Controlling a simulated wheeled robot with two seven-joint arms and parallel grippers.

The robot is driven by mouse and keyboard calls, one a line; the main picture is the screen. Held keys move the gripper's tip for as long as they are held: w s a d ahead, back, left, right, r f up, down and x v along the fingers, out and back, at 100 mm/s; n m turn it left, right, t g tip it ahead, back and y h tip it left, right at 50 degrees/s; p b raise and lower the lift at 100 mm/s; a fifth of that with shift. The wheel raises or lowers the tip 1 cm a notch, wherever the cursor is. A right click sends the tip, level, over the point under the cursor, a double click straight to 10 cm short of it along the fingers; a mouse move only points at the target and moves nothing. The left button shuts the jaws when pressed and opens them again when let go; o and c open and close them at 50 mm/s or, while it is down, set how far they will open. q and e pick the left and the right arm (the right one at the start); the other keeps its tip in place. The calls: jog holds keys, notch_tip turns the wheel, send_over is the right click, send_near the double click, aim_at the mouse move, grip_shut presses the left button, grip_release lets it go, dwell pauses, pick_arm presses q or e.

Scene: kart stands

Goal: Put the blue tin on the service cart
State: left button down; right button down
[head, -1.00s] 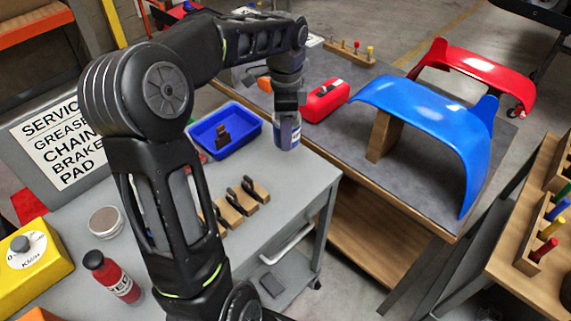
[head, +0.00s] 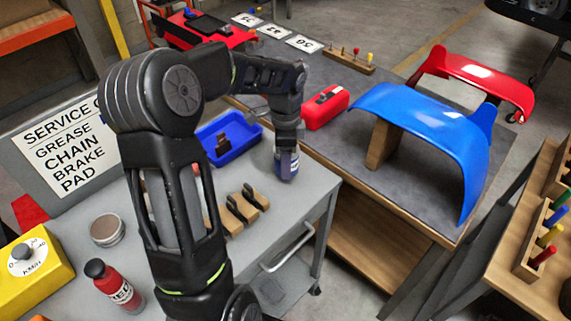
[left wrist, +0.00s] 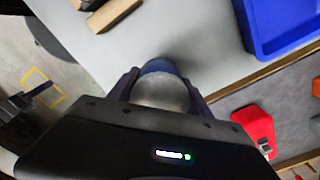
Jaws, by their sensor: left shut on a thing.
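The blue tin (head: 287,164) is upright in my left gripper (head: 287,148), near the far right corner of the grey service cart (head: 316,190). In the left wrist view, the tin's round silver lid (left wrist: 160,93) sits between the two fingers of the left gripper (left wrist: 162,88), with the pale cart top (left wrist: 165,38) beyond it. The tin appears over the cart top or on it; I cannot tell whether its base touches. My right gripper is in neither view.
On the cart are a blue tray (head: 229,141), wooden blocks with dark parts (head: 245,207), a red bottle (head: 115,287), a round tin (head: 107,229) and a yellow box (head: 33,262). The workbench behind holds a red case (head: 325,106) and a blue fairing (head: 430,120).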

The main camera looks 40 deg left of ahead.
pick_arm(q)
jog(key=shift+f, duration=1.15)
jog(key=shift+f, duration=0.1)
jog(key=shift+c, duration=2.3)
grip_release()
notch_tip(320, 180, up, 12)
jog(key=shift+r+b, duration=0.1)
jog(key=shift+b, duration=0.25)
